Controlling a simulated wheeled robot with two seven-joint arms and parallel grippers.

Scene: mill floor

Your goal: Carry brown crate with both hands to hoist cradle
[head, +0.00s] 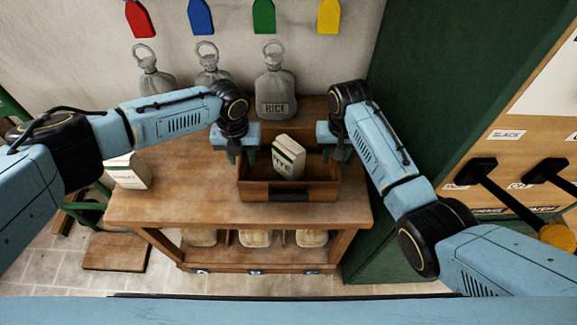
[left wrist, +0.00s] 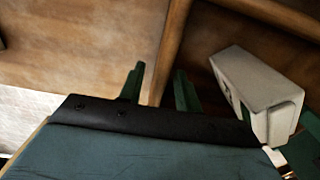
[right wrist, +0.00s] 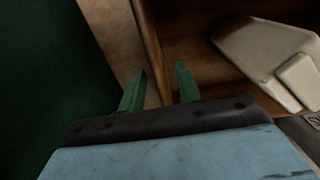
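The brown crate (head: 258,190) stands on a wooden bench, with a dark handle on its front. A white and green packet (head: 289,158) leans inside it. My left gripper (head: 242,157) points down at the crate's left wall. In the left wrist view its fingers are apart, one on each side of that wall (left wrist: 173,45). My right gripper (head: 338,156) is at the right wall. In the right wrist view its fingers are apart on either side of that wall (right wrist: 150,40). Neither gripper visibly clamps the wood. I cannot identify the hoist cradle in any view.
The wooden bench (head: 170,200) has free room left of the crate. A white packet (head: 127,172) stands at its left end. Grey sacks, one marked RICE (head: 275,95), stand behind. A green cabinet side (head: 415,75) rises close on the right, with a levered panel (head: 505,135) beyond.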

